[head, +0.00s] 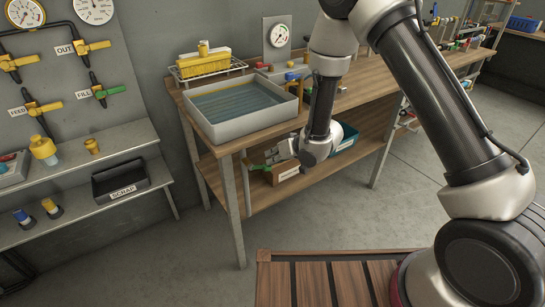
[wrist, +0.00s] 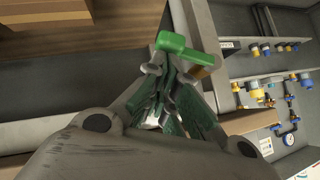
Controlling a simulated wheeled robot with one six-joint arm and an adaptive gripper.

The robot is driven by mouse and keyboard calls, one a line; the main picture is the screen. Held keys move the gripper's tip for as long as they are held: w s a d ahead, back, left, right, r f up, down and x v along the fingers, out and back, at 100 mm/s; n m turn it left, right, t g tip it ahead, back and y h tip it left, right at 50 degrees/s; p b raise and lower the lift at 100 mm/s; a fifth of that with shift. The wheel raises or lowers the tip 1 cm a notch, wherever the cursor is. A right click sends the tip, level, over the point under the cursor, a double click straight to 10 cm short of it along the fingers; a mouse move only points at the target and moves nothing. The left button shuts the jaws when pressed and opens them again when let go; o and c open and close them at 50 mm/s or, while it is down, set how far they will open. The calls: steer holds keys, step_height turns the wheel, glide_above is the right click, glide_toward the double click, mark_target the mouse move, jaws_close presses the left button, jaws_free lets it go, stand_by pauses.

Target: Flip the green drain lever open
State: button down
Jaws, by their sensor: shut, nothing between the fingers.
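The green drain lever (wrist: 185,46) shows in the wrist view just beyond my fingertips, with a brass-coloured part beside it. In the head view the lever (head: 257,167) is a small green piece below the grey water tray (head: 228,127), beside the front of the wooden bench. My gripper (head: 274,156) is beside the lever on its right, shut and empty. In the wrist view my gripper (wrist: 162,73) has its fingers together close to the lever. I cannot tell whether they touch it. The valve body is mostly hidden behind my fingers.
A labelled cardboard bin (head: 287,172) and a teal bin (head: 348,137) stand on the lower shelf behind my gripper. The bench leg (head: 231,195) is left of the lever. Another green-handled valve (head: 111,91) is on the wall panel.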

steer(key=shift+w+d+f+y, duration=0.1)
steer(key=shift+f+y, duration=0.2)
steer(key=shift+f, duration=0.05)
step_height(320, 180, down, 7)
steer(key=s+a+m+g+y, duration=0.1)
steer(key=m+g+y, duration=0.1)
steer(key=m+y, duration=0.3)
steer(key=shift+a+y, duration=0.35)
steer(key=shift+y, duration=0.75)
steer(key=shift+r+m, duration=0.1)
steer(key=shift+m, duration=0.2)
